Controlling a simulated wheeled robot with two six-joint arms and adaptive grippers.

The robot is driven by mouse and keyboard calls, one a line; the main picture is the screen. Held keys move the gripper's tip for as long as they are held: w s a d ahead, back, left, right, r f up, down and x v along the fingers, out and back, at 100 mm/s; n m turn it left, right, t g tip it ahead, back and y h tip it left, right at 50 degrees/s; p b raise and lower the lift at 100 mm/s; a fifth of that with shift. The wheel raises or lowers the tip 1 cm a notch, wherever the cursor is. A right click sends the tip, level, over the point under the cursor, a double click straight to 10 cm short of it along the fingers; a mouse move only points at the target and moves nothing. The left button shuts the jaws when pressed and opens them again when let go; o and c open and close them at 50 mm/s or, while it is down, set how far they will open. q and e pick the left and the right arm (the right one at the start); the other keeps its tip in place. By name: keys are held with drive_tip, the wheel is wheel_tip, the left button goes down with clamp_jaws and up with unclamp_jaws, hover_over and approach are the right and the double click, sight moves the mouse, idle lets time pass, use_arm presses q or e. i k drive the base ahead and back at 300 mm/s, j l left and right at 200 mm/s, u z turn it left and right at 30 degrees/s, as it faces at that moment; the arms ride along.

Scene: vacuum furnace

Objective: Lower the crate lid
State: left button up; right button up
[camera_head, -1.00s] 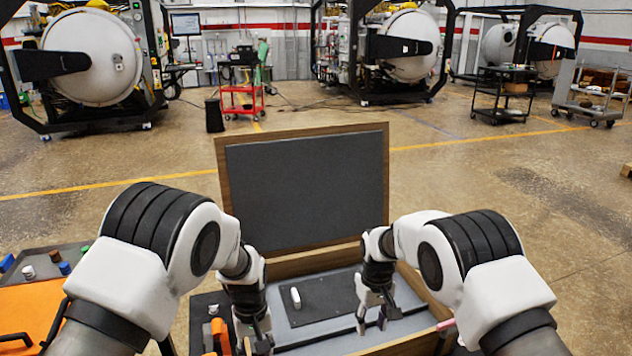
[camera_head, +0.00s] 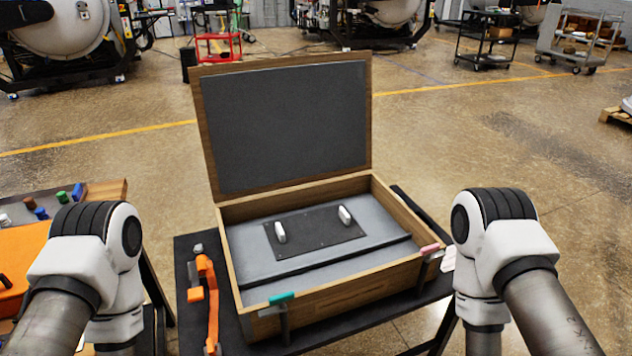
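The wooden crate (camera_head: 345,294) stands on a dark table in front of me. Its lid (camera_head: 285,130), a wooden frame with a dark grey panel, stands open and upright at the crate's back edge. Inside, a dark plate (camera_head: 318,236) with two white handles lies on grey lining. A latch with a teal grip (camera_head: 282,298) and one with a pink grip (camera_head: 430,249) sit on the front wall. My arms are at the lower left and lower right, apart from the crate. Both grippers are outside the picture.
The dark table (camera_head: 190,262) carries an orange tool (camera_head: 209,302) left of the crate. Another table at the left holds an orange case (camera_head: 22,256) and small coloured items.

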sight(265, 125)
drive_tip(key=i+l+z, duration=0.2)
drive_tip(key=l+z, duration=0.2)
drive_tip(key=l, duration=0.15)
drive_tip(key=i+l+z, duration=0.3)
drive_tip(key=l+z, duration=0.15)
drive_tip(key=i+l+z, duration=0.9)
drive_tip(key=i+z, duration=0.15)
drive_tip(key=i+l+z, duration=0.1)
drive_tip(key=i+z, duration=0.25)
drive_tip(key=i, duration=0.15)
drive_tip(key=i+j+u, duration=0.1)
drive_tip(key=i+u, duration=0.8)
drive_tip(key=i+l+u, duration=0.3)
drive_tip(key=i+u, duration=0.15)
drive_tip(key=i+j+u, duration=0.25)
drive_tip(key=i+u, duration=0.15)
drive_tip(key=i+j+u, duration=0.15)
drive_tip(key=i+u, duration=0.65)
drive_tip(key=i+l+u, duration=0.2)
drive_tip(key=i+u, duration=0.5)
drive_tip(key=u, duration=0.2)
drive_tip(key=i+l+u, duration=0.1)
drive_tip(key=i+u, duration=0.35)
drive_tip(key=i+l+u, duration=0.15)
drive_tip(key=u, duration=0.35)
drive_tip(key=i+l+u, duration=0.25)
drive_tip(key=l+u, duration=0.25)
drive_tip(key=i+l+u, duration=0.15)
drive_tip(key=l+u, duration=0.15)
drive_tip(key=u, duration=0.15)
